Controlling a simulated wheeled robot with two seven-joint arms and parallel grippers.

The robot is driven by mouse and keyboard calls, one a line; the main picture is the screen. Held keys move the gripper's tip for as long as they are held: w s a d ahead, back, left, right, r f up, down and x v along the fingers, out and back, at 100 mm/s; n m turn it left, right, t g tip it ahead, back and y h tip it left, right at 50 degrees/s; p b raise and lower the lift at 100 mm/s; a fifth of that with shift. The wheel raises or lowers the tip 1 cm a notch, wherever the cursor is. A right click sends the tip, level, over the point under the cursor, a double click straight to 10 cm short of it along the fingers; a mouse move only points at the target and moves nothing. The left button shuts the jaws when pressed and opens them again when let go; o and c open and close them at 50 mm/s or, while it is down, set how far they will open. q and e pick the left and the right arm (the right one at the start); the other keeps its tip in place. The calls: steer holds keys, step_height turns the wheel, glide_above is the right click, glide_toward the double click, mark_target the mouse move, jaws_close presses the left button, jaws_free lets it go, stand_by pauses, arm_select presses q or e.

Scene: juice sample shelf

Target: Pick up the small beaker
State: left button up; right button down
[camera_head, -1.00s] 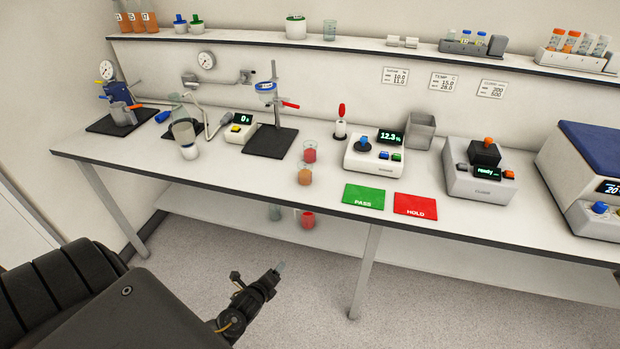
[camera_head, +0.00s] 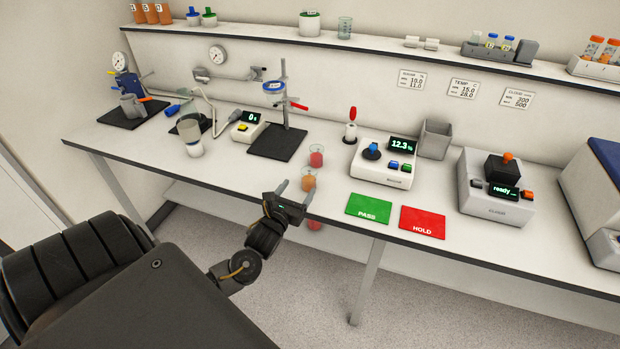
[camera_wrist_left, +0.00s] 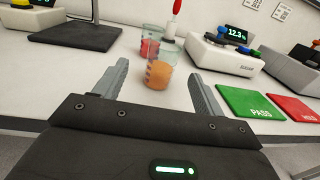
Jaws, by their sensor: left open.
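Two small clear beakers stand on the bench near its front edge. One holds orange liquid (camera_head: 309,181) and the other, just behind it, holds red liquid (camera_head: 316,157). In the left wrist view the orange beaker (camera_wrist_left: 158,76) appears between my finger tips, with the red one (camera_wrist_left: 150,46) behind it. My left gripper (camera_head: 295,186) is open and empty at the bench's front edge, its fingers pointing at the orange beaker. In the head view the right finger partly covers that beaker. I cannot tell which beaker is meant by small. My right gripper is not in view.
A black stand base (camera_head: 278,143) is left of the beakers. A white meter (camera_head: 384,165) and green PASS (camera_head: 369,208) and red HOLD (camera_head: 423,221) mats are to the right. A larger cup (camera_head: 193,144) stands further left.

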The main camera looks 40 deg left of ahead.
mark_target(312, 171)
arm_select(q)
steer(key=x, duration=0.4)
steer(key=shift+w+p, duration=0.15)
steer(key=shift+p, duration=0.15)
steer(key=shift+w+f, duration=0.1)
steer(key=shift+w, duration=0.1)
steer(key=shift+w+a+r+p, duration=0.15)
steer(key=shift+w+r+p, duration=0.2)
steer(key=shift+w+p, duration=0.1)
steer(key=x, duration=0.2)
steer(key=p+x, duration=0.1)
steer(key=x, duration=0.1)
steer(key=shift+w+f, duration=0.1)
steer(key=shift+f, duration=0.15)
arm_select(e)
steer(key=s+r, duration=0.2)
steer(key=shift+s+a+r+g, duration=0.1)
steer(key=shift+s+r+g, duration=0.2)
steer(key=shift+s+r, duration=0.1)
arm_select(q)
steer(key=c, duration=1.1)
